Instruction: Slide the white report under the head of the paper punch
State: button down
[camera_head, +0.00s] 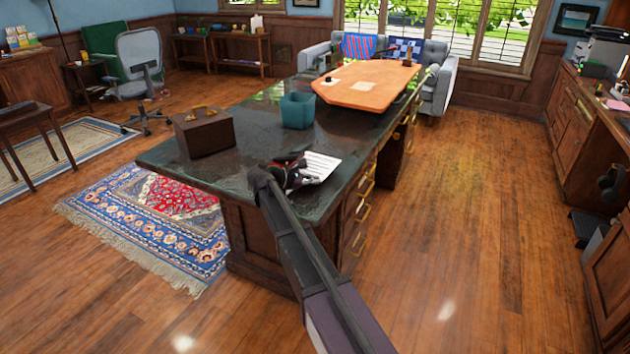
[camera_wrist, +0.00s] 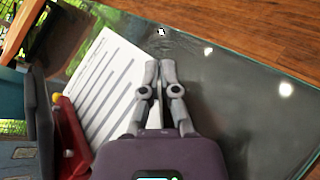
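The white report (camera_head: 321,166) lies on the dark desk top, near the desk's front right edge. In the wrist view the report (camera_wrist: 112,72) shows printed grey lines and lies left of and partly behind my gripper (camera_wrist: 160,66). The gripper's two fingers are together at the tips, with the left finger overlapping the report's right edge in the picture. I see nothing clearly held between them. The red and black paper punch (camera_wrist: 74,140) is at the left of the wrist view, beside the report's lower edge. In the head view my gripper (camera_head: 292,180) partly hides the punch (camera_head: 291,159).
A teal bin (camera_head: 297,110) and a brown box (camera_head: 204,133) stand on the desk (camera_head: 250,150) behind the punch. An orange board (camera_head: 368,85) lies at the far end. The glossy desk top right of the fingers is bare in the wrist view.

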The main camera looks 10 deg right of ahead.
jog(key=shift+w+a, duration=0.25)
jog(key=shift+w, duration=0.05)
dwell(0.4)
jog(key=c, duration=1.3)
grip_release()
jog(key=shift+c, duration=0.2)
jog(key=o, duration=0.6)
jog(key=shift+f, duration=0.1)
jog(key=shift+s+d, duration=0.15)
jog(key=shift+s, duration=0.05)
